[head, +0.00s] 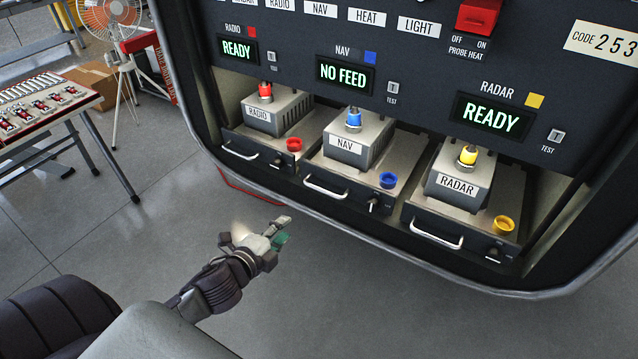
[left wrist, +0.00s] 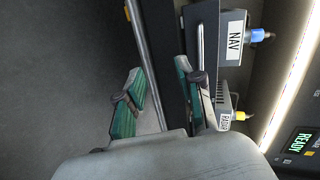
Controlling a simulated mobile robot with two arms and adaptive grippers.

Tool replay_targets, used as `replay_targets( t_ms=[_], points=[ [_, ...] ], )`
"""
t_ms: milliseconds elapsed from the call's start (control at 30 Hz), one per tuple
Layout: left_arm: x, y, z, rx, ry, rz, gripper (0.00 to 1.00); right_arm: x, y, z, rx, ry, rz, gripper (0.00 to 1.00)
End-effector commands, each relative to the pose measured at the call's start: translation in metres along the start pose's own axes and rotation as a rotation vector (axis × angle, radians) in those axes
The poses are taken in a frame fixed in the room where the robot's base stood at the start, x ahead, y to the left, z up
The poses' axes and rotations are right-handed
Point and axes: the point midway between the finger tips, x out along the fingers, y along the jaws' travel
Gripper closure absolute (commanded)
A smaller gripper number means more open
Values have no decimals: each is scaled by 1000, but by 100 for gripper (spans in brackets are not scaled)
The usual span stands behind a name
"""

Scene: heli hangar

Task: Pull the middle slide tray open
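The middle slide tray (head: 375,165) carries the grey NAV box (head: 345,138) with a blue plug on top and a blue cap at its right. Its pale bar handle (head: 325,188) faces front, and the tray sits level with its neighbours. In the left wrist view the NAV box (left wrist: 222,42) is at the upper right. My left gripper (head: 282,231) is below and left of that handle, apart from it. The left wrist view shows its teal-padded fingers (left wrist: 160,92) spread and empty. My right gripper is out of view.
The RADIO tray (head: 262,150) and RADAR tray (head: 462,220) flank the middle one. The console's silver lower rim (head: 400,262) curves below them. The NAV display (head: 345,75) reads NO FEED.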

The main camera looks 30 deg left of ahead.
Motion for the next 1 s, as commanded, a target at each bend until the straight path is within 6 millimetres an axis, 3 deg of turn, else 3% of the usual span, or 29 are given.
replay_targets(
  t_ms=[33,100,200,367,800,1000],
  points=[
    [-7,-24,-10,41,23,-39,63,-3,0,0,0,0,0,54],
    [-12,-43,-18,79,40,-73,63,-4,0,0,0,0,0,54],
    [-13,-55,-23,100,50,-95,63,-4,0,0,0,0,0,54],
    [4,-59,-24,101,50,-99,63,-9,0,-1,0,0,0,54],
    [93,-67,-29,97,49,-97,63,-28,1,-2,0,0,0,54],
    [116,-67,-30,98,49,-95,63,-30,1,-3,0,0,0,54]
  ],
)
